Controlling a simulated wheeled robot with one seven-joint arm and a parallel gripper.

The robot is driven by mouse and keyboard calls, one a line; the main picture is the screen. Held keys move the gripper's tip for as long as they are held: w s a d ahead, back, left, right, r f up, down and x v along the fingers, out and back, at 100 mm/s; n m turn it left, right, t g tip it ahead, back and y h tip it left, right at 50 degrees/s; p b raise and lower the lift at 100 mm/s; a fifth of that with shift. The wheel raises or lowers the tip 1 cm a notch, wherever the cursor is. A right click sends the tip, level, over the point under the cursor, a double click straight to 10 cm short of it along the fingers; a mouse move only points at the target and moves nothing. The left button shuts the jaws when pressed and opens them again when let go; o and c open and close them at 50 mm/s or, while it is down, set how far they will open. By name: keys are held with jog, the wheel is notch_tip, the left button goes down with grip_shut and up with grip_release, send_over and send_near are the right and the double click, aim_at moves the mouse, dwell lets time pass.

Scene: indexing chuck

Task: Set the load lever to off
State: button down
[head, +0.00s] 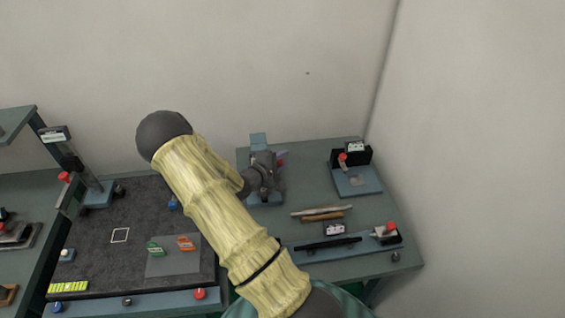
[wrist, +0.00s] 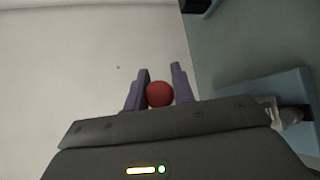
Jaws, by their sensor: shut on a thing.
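A red ball knob (wrist: 160,93) sits between the two purple-grey fingers of my gripper (wrist: 161,72) in the wrist view, and the fingers are shut on it. In the head view, my gripper (head: 281,159) is at the blue-grey fixture (head: 258,140) at the back left of the right-hand table. A bit of red shows beside the fingers there. My arm and wrist hide most of this fixture. The lever's shaft and any on or off marking cannot be made out, so its setting cannot be read.
A black unit (head: 350,157) with a red knob stands at the back right of the table (head: 300,160). Rods (head: 322,213), a black bar (head: 328,244) and a small red-topped device (head: 389,232) lie towards the front. A dark mat (head: 100,225) with small parts is on the left.

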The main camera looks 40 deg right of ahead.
jog(key=shift+w+d+r+p, duration=0.2)
jog(key=shift+w+r, duration=0.1)
jog(key=shift+r, duration=0.2)
jog(key=shift+w+d+r+p, duration=0.15)
jog(key=shift+w+r, duration=0.15)
jog(key=shift+r, duration=0.2)
jog(key=c, duration=1.2)
grip_release()
jog(key=shift+f, duration=0.1)
jog(key=b+v, duration=0.4)
jog(key=v, duration=1.3)
jog(key=shift+a, duration=0.2)
